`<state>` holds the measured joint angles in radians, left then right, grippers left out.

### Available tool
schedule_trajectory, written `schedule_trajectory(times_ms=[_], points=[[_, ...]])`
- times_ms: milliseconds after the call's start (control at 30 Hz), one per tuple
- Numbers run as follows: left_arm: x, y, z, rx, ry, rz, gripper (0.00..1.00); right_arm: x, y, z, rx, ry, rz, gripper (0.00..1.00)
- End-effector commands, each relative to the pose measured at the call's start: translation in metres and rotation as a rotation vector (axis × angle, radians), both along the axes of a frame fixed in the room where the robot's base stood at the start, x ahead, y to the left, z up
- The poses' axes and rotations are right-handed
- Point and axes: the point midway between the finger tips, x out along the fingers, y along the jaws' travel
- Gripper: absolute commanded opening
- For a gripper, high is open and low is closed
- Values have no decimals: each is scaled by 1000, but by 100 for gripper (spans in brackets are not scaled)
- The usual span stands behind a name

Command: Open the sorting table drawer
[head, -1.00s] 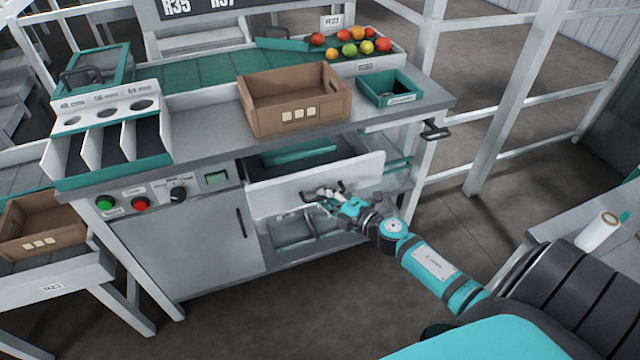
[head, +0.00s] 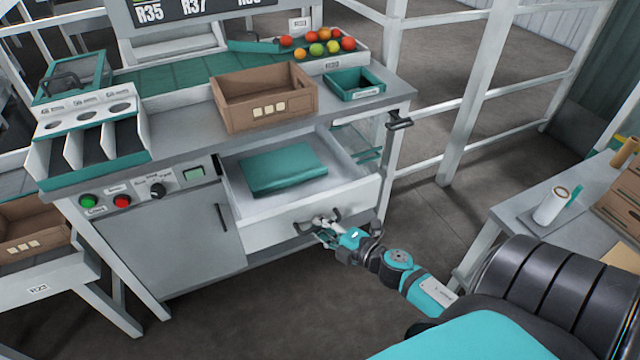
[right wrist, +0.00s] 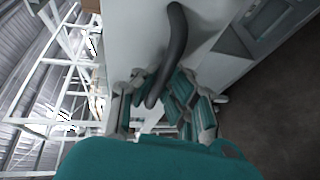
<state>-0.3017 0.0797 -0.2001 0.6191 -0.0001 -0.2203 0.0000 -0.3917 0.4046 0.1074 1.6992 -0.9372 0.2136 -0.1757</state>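The sorting table drawer (head: 270,233) stands well open below the worktop, with a teal flat item (head: 283,169) lying inside it. Its dark bar handle (head: 336,214) is on the white front. My right gripper (head: 322,230) is at this handle, partly hiding it. In the right wrist view the dark curved handle (right wrist: 176,40) runs down between the fingers of my right gripper (right wrist: 158,88), which are closed around it. My left gripper is in neither view.
On the sorting table (head: 190,140) stand a brown crate (head: 262,117), a teal bin (head: 353,95) and a tray of tomatoes (head: 318,47). A cupboard door (head: 160,250) is left of the drawer. Another table (head: 510,215) stands at the right. Floor in front is clear.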

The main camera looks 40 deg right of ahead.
Motion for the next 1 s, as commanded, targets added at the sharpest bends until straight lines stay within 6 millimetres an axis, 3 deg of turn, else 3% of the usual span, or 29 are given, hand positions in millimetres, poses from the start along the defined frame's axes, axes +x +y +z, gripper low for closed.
schedule_trajectory(times_ms=[267, 300, 500, 833, 1000], points=[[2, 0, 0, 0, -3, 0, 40, 1, -1, 2, 4, -4, -2, 0], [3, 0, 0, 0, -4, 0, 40, 1, -1, 2, 4, -4, -3, 9], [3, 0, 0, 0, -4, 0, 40, 1, 0, 1, 2, -3, -2, 34], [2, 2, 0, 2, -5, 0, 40, -4, -1, 1, 2, -1, -1, 34], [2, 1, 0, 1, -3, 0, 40, -29, -5, 5, 2, 1, -1, 34]])
